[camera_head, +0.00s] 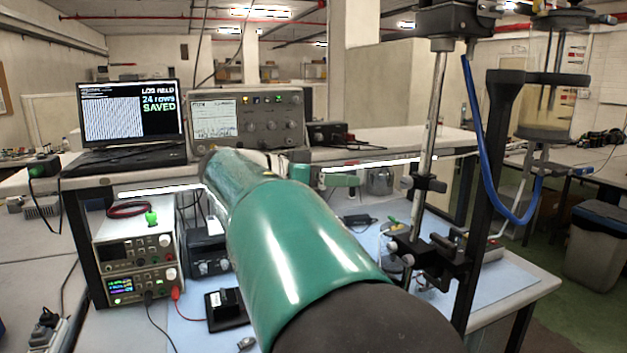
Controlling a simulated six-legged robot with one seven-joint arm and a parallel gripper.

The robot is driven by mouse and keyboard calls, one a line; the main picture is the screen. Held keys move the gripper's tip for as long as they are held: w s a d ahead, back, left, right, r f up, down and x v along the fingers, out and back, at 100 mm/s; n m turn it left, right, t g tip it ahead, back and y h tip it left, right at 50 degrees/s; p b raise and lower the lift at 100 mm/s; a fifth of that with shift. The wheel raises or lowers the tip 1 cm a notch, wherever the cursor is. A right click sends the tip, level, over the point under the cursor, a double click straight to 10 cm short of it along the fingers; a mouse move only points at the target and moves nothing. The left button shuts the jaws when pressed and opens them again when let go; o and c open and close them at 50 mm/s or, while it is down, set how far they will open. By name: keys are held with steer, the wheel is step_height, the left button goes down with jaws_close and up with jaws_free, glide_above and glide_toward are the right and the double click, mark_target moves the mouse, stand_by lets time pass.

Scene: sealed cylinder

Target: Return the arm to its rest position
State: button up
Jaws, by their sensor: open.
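My green arm (290,250) rises from the bottom edge and reaches up and left across the middle of the view, over the bench. Its far end is hidden behind its own link near the bench shelf. I cannot make out my gripper or its fingers. A clear cylinder (548,108) with cloudy, yellowish contents in its lower part hangs in a stand at the upper right. A blue tube (478,140) loops down beside the stand and up to the cylinder's lower fitting. My arm is apart from the cylinder in the picture.
A laptop (128,115) reading "24 rows SAVED" and a bench instrument (247,118) stand on the shelf. Stacked power supplies (135,255) with leads stand left of my arm. A metal post (427,140) and dark upright (490,190) stand right. A bin (597,245) stands far right.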

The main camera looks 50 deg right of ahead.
steer(key=s+a+f+n+t+y, duration=0.1)
steer(key=a+f+n+t+y, duration=0.3)
steer(key=a+f+n, duration=0.3)
steer(key=s+a+f+n+t+y, duration=0.1)
steer(key=a+f+n+t+y, duration=0.3)
steer(key=a, duration=1.2)
steer(key=s+a+f+n+t+y, duration=0.1)
steer(key=a+f+n+t+y, duration=0.4)
steer(key=a+f+n, duration=0.5)
step_height(320, 180, down, 4)
steer(key=shift+s+a+f+n+y, duration=0.3)
steer(key=shift+a+y, duration=0.3)
steer(key=shift+a, duration=0.6)
